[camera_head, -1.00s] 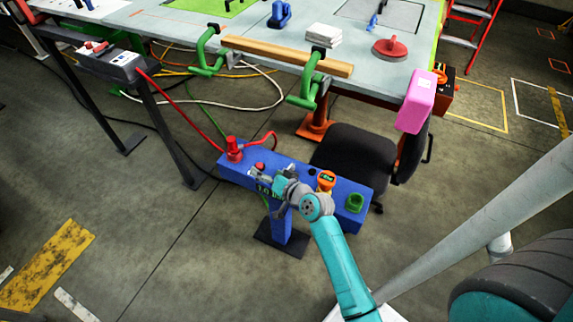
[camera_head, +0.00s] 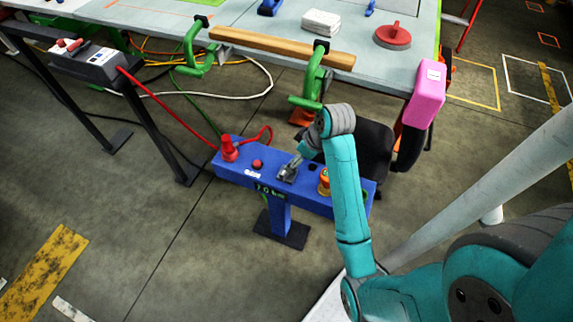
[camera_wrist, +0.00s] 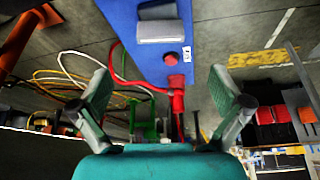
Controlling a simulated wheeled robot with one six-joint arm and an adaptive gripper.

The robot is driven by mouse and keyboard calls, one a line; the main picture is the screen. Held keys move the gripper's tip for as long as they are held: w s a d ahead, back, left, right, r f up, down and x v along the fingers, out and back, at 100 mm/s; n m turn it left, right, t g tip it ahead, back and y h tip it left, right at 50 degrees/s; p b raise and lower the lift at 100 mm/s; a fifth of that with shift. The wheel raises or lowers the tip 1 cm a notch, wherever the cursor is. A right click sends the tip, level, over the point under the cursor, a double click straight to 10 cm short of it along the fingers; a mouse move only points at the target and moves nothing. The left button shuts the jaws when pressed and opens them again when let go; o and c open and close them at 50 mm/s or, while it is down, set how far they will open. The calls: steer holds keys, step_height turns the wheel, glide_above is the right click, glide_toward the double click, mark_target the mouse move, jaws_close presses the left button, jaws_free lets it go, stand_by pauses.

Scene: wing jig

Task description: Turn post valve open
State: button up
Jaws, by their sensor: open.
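The blue post (camera_head: 225,168) stands on a dark foot plate, with its fittings along the top. A red fitting with a red hose (camera_head: 229,149) is at its left end, beside a red button (camera_head: 257,164). The orange and yellow knob (camera_head: 324,182) is right of the middle. I cannot tell for sure which fitting is the valve.
A workbench (camera_head: 270,85) with green clamps (camera_head: 193,50) and a wooden bar (camera_head: 280,47) stands behind the post. A pink block (camera_head: 425,93) is at its corner, and a dark chair (camera_head: 370,150) is behind my arm.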

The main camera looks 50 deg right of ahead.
steer(key=x, duration=1)
steer(key=shift+w+a+f, duration=0.1)
steer(key=shift+f, duration=0.1)
steer(key=shift+c, duration=0.3)
steer(key=c, duration=1.1)
